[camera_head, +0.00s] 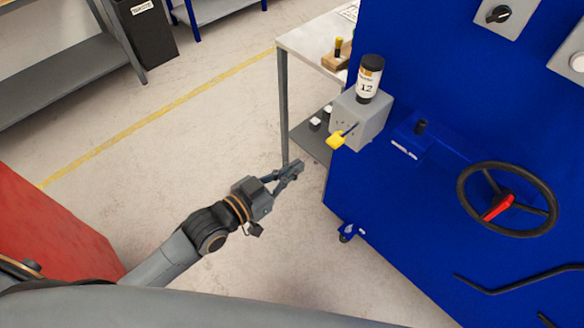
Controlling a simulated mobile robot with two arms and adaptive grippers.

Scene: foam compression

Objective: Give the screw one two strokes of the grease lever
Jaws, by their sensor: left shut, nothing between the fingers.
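The grease unit (357,122) is a grey box on the left edge of the blue machine (380,222). A dark-capped cartridge (369,80) with a label reading 12 stands upright on it. The grease lever has a yellow handle (336,140) that sticks out from the box toward the lower left. My left gripper (296,168) is shut and empty, below and left of the yellow handle and apart from it. My right gripper is not in view. I cannot tell which part is the screw.
A black handwheel (507,200) with a red part sits on the machine at right. A light table (308,42) with small items stands behind the grease unit. A grey shelf (75,68) and dark bin (146,40) are far left. Open floor lies around my left gripper.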

